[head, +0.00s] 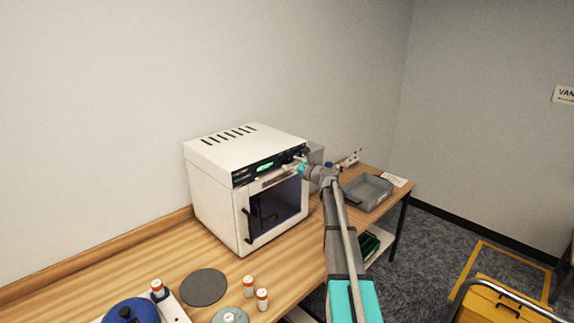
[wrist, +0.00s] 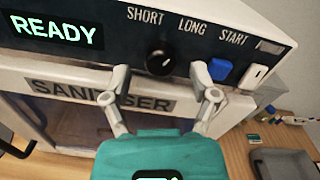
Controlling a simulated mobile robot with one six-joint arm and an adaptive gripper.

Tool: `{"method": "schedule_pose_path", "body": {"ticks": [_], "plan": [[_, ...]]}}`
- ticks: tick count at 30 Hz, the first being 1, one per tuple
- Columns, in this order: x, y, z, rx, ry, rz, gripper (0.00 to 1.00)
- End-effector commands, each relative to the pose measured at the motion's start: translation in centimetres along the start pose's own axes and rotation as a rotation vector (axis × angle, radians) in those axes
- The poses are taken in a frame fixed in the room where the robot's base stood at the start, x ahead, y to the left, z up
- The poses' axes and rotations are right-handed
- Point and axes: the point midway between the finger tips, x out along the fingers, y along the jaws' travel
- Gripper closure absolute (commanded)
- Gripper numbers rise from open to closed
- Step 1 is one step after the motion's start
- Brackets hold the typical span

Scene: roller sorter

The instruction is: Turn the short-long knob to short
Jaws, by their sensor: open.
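The short-long knob (wrist: 160,58) is a round black dial on the dark front panel of the white sanitiser (head: 215,190). The words SHORT and LONG are printed above it, and its pointer mark is too small to read with certainty. My gripper (wrist: 160,97) is open in front of the panel, its two fingertips apart and a little below the knob, one to each side. Nothing is between the fingers. In the head view my gripper (head: 292,168) is at the panel's right end and the knob cannot be made out.
A blue button (wrist: 220,69) and a white switch (wrist: 255,76) sit right of the knob, near my right finger. The lit display (wrist: 55,30) reads READY. A grey tray (head: 367,192) stands right of the sanitiser. Bottles (head: 262,299) and a dark disc (head: 203,287) are at the front.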

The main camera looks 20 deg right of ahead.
Motion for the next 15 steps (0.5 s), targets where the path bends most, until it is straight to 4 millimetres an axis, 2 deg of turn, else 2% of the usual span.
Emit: {"method": "schedule_pose_path", "body": {"ticks": [12,13,15], "plan": [[0.56,0.02,0.01,0.000,0.000,0.000,0.24],[0.55,0.02,0.01,0.000,0.000,0.000,0.26],[0.55,0.01,0.00,0.000,0.000,0.000,0.39]]}}
